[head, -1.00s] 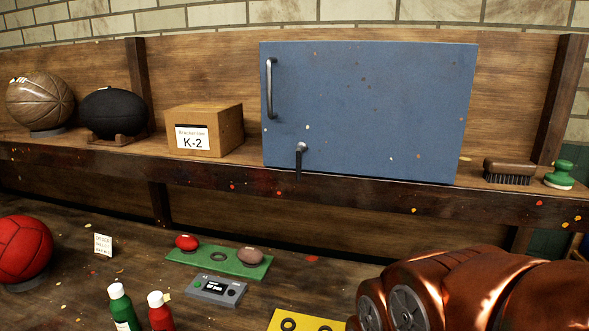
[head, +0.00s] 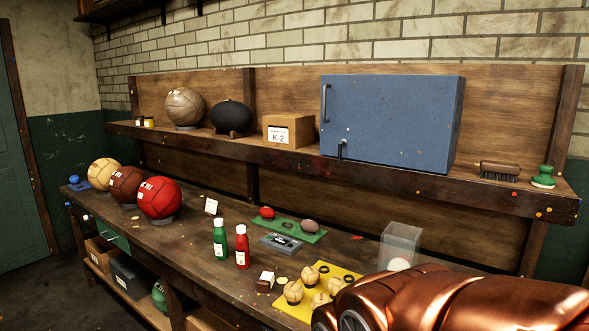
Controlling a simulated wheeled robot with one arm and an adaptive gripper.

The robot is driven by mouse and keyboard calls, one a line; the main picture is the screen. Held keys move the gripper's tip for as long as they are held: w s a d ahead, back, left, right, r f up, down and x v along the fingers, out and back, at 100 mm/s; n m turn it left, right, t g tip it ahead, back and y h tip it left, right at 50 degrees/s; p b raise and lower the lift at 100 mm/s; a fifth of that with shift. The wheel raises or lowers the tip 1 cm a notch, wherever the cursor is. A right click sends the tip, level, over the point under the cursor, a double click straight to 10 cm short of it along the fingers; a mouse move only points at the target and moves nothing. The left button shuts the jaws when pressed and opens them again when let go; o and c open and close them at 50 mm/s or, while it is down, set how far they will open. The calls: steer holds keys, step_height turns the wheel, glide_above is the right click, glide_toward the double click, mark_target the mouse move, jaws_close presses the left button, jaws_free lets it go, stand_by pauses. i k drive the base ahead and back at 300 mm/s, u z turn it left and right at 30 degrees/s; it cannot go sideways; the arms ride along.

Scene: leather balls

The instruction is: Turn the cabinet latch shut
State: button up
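The blue cabinet (head: 395,118) stands on the shelf at the back, its front door closed against the body as far as I can see. A vertical bar handle (head: 324,103) is at the door's left edge. The small dark latch (head: 340,149) is at the lower left of the door, its lever hanging down. My copper-coloured arm fills the lower right corner, well below and in front of the cabinet.
A K-2 box (head: 289,130) and two balls stand left of the cabinet. A brush (head: 499,171) and a green stamp (head: 543,176) stand right. On the bench are a red ball (head: 160,197), two bottles (head: 220,238), a yellow mat (head: 349,276) and a clear box (head: 401,241).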

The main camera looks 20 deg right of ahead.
mark_target(340, 154)
steer(key=u, duration=0.9)
steer(key=i, duration=0.9)
steer(key=z, duration=0.25)
